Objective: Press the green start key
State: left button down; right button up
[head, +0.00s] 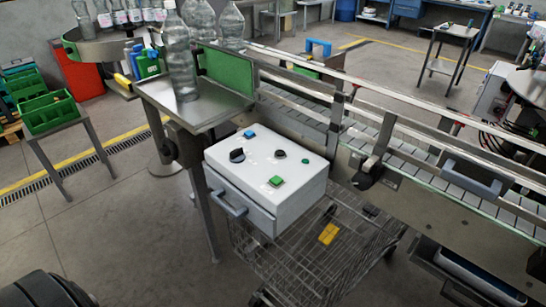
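A square green key (276,181) sits on the sloping top of a white control box (300,206), close to the box's front edge. A smaller round green button or lamp (305,161) is on the right of the same panel. A blue square button (250,134), a black knob (237,155) and a dark round control (280,154) are also on it. Nothing covers the green key. Neither of my grippers shows in the head view.
A conveyor with guide rails (400,105) runs behind the box to the right. A wire cart (300,265) stands below the box. The floor at the front left is mostly open.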

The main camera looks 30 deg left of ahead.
aim_at(275, 180)
jog(key=i+u, duration=0.2)
jog(key=u, duration=0.3)
jog(key=i+u, duration=0.2)
jog(key=u, duration=0.25)
